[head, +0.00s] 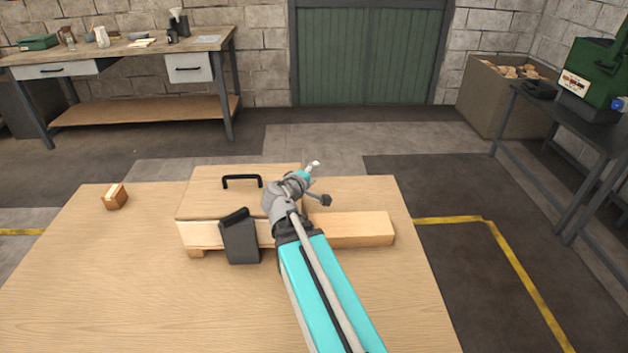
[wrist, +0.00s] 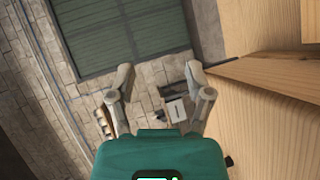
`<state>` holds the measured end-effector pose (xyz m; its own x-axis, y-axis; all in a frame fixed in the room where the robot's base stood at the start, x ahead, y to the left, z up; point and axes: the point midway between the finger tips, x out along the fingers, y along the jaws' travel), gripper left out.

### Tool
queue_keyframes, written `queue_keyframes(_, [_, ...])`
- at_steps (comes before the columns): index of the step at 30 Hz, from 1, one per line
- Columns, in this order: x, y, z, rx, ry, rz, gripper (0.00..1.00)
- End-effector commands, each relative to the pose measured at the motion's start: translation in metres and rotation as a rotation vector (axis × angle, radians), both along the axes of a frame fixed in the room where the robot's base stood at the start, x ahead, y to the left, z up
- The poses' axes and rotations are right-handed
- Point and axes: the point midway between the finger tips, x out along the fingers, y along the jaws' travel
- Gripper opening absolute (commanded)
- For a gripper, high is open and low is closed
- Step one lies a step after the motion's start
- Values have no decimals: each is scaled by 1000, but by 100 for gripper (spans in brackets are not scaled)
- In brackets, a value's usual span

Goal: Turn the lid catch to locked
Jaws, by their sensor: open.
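A wooden box (head: 205,205) with a flat lid and a black handle (head: 242,181) lies on the table. A dark grey block (head: 240,242), which looks like the lid catch, sits on its front side; whether it is locked I cannot tell. My gripper is beyond my wrist in the head view, mostly hidden, with a pale tip (head: 313,165) showing. In the wrist view my gripper (wrist: 160,76) has its fingers spread with nothing between them. Pale wood (wrist: 275,110) is close on the right of it there. The catch is not clear in the wrist view.
A wooden beam (head: 352,229) extends right from the box. A small wood block (head: 115,196) lies on the left of the tabletop (head: 120,290). The front left of the tabletop is clear. A workbench (head: 140,108) and green door (head: 370,55) are far behind.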

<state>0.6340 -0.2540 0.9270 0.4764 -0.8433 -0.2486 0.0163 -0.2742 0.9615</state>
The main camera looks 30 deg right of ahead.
Motion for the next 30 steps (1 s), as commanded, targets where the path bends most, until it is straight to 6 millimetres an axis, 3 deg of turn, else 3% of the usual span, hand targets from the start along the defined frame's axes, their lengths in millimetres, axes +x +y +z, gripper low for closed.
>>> queue_keyframes(12, [-2, -4, -2, -122, 99, 50, 66])
queue_keyframes(30, [0, -2, 2, -81, 72, 35, 66])
